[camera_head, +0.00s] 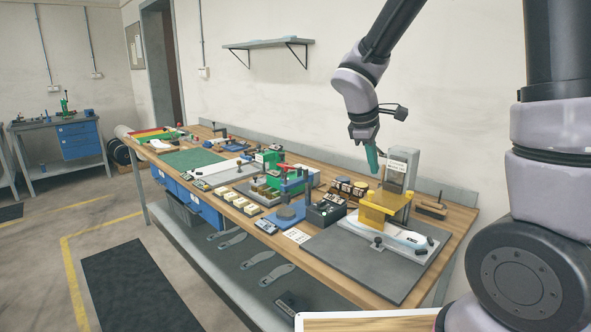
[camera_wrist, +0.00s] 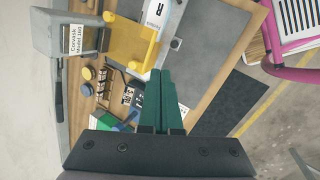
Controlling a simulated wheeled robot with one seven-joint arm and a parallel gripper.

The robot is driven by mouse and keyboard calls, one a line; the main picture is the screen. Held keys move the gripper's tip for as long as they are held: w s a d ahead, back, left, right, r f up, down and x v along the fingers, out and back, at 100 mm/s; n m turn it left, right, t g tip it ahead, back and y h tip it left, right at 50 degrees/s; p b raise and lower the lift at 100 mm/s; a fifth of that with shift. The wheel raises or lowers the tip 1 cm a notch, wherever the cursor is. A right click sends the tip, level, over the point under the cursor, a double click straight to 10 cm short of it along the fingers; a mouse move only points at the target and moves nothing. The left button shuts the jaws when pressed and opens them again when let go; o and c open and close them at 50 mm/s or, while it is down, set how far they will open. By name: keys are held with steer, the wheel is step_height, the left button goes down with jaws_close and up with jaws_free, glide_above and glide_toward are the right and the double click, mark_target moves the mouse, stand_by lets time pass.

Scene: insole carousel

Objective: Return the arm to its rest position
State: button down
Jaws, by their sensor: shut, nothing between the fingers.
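My gripper (camera_head: 373,159) hangs from my raised arm above the right part of the workbench, near the back wall. Its green fingers are shut with nothing between them, and the closed fingertips show in the wrist view (camera_wrist: 160,75). Below it, a yellow fixture (camera_head: 385,205) stands on a grey plate with a white insole-shaped piece (camera_head: 400,235) beneath it. A grey upright unit (camera_head: 400,168) stands just right of and behind the gripper. The gripper appears clear of these things.
A wall shelf (camera_head: 268,43) is at upper left of the arm. A grey mat (camera_head: 350,260) at the bench front is mostly bare.

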steer(key=s+d+r+m+t+y, duration=0.2)
steer(key=s+r+m+y, duration=0.1)
steer(key=s+r+m, duration=0.5)
steer(key=s+d+r+m+t+y, duration=0.2)
steer(key=s+d+r+m, duration=0.1)
steer(key=s+r+m, duration=0.5)
steer(key=shift+y, duration=0.4)
